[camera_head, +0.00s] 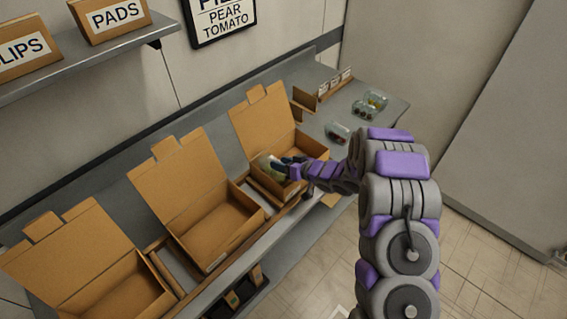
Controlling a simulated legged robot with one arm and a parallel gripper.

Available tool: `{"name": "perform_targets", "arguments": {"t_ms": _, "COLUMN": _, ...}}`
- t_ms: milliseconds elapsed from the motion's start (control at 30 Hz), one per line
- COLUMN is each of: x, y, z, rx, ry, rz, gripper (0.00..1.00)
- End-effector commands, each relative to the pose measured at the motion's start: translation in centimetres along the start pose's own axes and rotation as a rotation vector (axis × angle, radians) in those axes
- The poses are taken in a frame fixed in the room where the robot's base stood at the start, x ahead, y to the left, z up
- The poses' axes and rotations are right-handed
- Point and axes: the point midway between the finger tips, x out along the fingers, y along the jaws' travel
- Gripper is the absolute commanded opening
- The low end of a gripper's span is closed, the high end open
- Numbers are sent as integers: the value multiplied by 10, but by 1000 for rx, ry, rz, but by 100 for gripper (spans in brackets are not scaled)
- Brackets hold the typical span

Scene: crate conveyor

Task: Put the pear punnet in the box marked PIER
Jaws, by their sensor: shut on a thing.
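My gripper (284,166) is shut on a pale green, clear punnet (266,162), which looks like the pear punnet. The punnet is at the left part of the rightmost open box (315,144), over or inside it; I cannot tell how low it is. The fingers partly hide the punnet. Two more open boxes stand to the left, a middle box (196,244) and a left box (157,283), both empty where I can see inside. I cannot read a PIER mark on any box.
A wall sign (222,20) reads PEAR and TOMATO under a cut-off top line. A shelf (95,62) holds cartons at upper left.

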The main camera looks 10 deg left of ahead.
Motion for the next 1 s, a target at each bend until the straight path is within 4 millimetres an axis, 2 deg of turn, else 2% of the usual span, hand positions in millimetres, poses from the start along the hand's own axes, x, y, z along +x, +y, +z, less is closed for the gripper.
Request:
{"name": "perform_targets", "arguments": {"t_ms": 400, "x": 2, "y": 4, "z": 7, "rx": 1, "ry": 2, "rz": 0, "gripper": 0}}
{"name": "perform_targets", "arguments": {"t_ms": 433, "x": 1, "y": 4, "z": 7, "rx": 1, "ry": 2, "rz": -1, "gripper": 49}}
{"name": "perform_targets", "arguments": {"t_ms": 700, "x": 2, "y": 3, "z": 8, "rx": 1, "ry": 1, "rz": 0, "gripper": 73}}
{"name": "perform_targets", "arguments": {"t_ms": 1000, "x": 2, "y": 2, "z": 5, "rx": -1, "ry": 1, "rz": -1, "gripper": 73}}
